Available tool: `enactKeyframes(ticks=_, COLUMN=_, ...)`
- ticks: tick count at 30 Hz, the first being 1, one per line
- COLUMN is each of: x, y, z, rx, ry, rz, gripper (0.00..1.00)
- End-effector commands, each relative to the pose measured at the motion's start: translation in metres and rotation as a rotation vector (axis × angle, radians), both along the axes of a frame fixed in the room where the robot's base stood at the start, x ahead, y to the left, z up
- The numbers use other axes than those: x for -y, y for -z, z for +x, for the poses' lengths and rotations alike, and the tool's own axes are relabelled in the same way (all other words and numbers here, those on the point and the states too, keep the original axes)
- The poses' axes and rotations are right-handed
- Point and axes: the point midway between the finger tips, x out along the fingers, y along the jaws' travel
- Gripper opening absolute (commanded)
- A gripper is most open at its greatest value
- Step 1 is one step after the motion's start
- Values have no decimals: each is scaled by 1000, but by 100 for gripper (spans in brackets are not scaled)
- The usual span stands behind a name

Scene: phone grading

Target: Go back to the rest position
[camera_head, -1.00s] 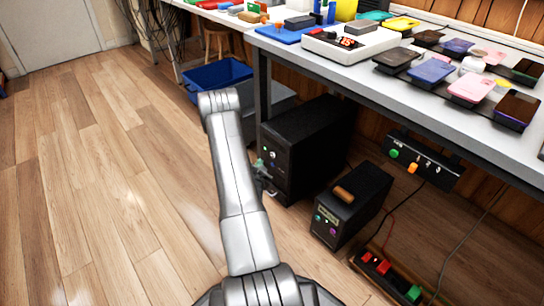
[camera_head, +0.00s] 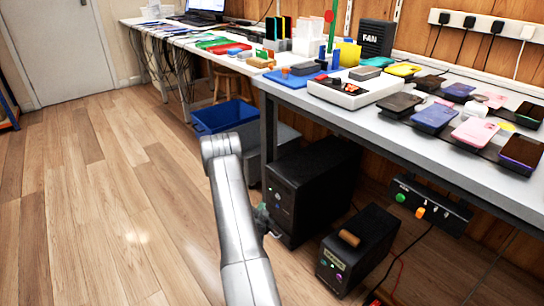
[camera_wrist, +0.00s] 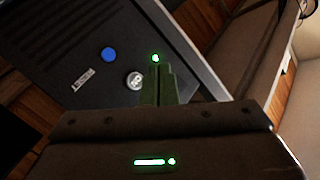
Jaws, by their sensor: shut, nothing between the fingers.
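My gripper (camera_wrist: 160,84) is shut and empty in the wrist view, its fingers together. In front of it is the dark face of a computer tower with a blue button and a round silver button. In the head view my gripper (camera_head: 263,216) shows small, partly hidden behind my grey arm. It hangs below the bench top, beside the black computer tower (camera_head: 310,185). I cannot tell how wide the gap to the tower is.
A blue bin (camera_head: 225,117) and a black box with a wooden handle (camera_head: 357,250) stand on the floor. The wooden floor (camera_head: 100,200) at left is clear.

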Motion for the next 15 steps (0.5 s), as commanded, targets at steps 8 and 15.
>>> enactKeyframes(ticks=8, x=0, y=1, z=1, rx=-1, ry=-4, rz=0, gripper=0)
enactKeyframes(ticks=15, x=-28, y=1, z=-19, rx=0, ry=-3, rz=-1, gripper=0)
